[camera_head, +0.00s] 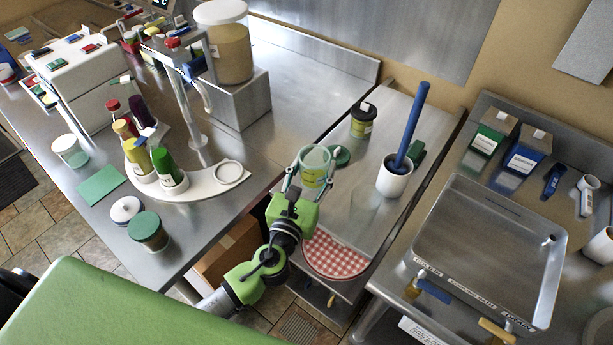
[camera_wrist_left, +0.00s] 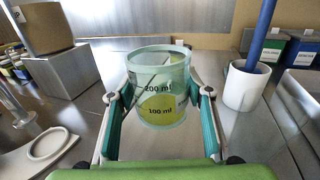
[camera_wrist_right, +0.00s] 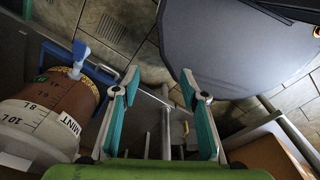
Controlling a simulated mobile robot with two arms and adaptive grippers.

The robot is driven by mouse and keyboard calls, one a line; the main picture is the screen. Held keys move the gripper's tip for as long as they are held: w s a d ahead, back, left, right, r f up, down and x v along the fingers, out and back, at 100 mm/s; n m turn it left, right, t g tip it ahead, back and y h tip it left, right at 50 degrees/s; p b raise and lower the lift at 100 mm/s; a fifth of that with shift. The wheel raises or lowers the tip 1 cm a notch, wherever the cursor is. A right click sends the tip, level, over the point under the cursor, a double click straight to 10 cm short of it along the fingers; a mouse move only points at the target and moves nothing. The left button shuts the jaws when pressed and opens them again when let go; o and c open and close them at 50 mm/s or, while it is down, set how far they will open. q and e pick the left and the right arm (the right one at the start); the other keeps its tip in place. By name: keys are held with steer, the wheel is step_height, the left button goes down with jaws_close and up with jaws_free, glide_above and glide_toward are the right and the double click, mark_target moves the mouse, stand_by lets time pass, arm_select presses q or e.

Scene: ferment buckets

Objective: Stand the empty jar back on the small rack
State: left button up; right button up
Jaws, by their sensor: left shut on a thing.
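My left gripper (camera_head: 305,178) is shut on a clear, green-tinted jar (camera_head: 315,165), upright between the fingers above the metal counter. In the left wrist view the jar (camera_wrist_left: 158,88) shows 200 ml and 100 ml marks. Its lower part looks yellow-green; I cannot tell if that is contents or a label. A low white curved rack (camera_head: 196,190) stands on the counter to the left. Its round ring (camera_head: 230,172) at the right end is empty, and several sauce bottles stand at its other end. My right gripper (camera_wrist_right: 160,95) is open and empty, seen only in its own wrist view.
A white crock (camera_head: 394,180) with a blue-handled tool stands right of the jar. A large bucket (camera_head: 228,45) stands on a metal box. A red checked mat (camera_head: 336,254) lies in front.

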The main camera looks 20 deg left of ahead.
arm_select(q)
steer(key=f, duration=0.1)
steer(key=w+a+f, duration=0.1)
steer(key=w+a+f+b, duration=0.1)
steer(key=f, duration=0.1)
steer(key=shift+w+f, duration=0.1)
steer(key=f, duration=0.3)
steer(key=shift+w+a, duration=0.3)
steer(key=shift+f, duration=0.4)
arm_select(e)
steer(key=shift+w+d+f, duration=0.1)
steer(key=shift+w+f, duration=0.15)
steer(key=shift+f, duration=0.75)
arm_select(q)
steer(key=shift+f+b, duration=0.15)
steer(key=shift+b, duration=0.2)
arm_select(e)
steer(key=shift+d, duration=0.1)
arm_select(q)
steer(key=o, duration=1.4)
arm_select(e)
steer(key=shift+f, duration=0.1)
